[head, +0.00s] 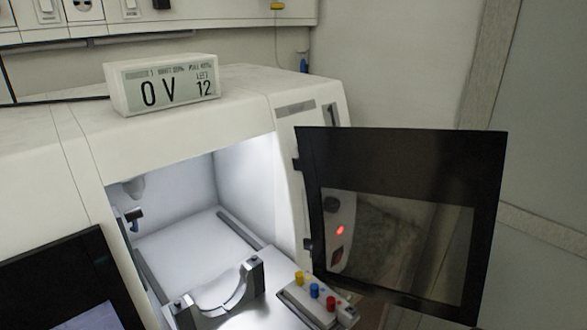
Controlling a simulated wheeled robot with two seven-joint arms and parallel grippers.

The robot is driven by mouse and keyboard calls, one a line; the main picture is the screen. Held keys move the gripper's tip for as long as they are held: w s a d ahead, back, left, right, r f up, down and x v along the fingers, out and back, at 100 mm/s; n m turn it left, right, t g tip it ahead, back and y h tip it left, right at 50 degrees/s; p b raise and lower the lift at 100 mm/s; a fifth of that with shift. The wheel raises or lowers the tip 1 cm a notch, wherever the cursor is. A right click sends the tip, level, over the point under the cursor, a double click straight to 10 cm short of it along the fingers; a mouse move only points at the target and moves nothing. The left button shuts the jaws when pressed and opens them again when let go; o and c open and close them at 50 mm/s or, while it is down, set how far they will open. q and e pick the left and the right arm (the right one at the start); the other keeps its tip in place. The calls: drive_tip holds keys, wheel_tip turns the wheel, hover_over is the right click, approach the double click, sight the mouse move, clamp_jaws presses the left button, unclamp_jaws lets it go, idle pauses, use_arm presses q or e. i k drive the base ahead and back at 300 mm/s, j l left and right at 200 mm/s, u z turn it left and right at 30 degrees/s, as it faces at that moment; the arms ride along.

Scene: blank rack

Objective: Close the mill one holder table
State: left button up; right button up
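The mill (170,150) is a white machine with a lit, open chamber (175,210). Its holder table (262,262) is slid out toward me through the chamber opening, along a dark rail (150,262). A U-shaped grey metal holder (225,298) sits on it. Beside the holder is a light block (305,300) with yellow, blue and red knobs on top. The table's front end is cut off by the bottom of the picture. Neither of my grippers is in view.
The mill's black door (400,165) with a dark window stands swung open at the right. A display box (165,83) reading "0 V" and "12" stands on top of the mill. A black-framed panel (65,275) is at lower left. A wall (400,60) is behind.

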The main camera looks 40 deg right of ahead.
sight(248, 295)
drive_tip(key=k+l+z, duration=0.1)
drive_tip(key=z, duration=0.4)
drive_tip(key=l+z, duration=0.45)
drive_tip(key=k, duration=0.15)
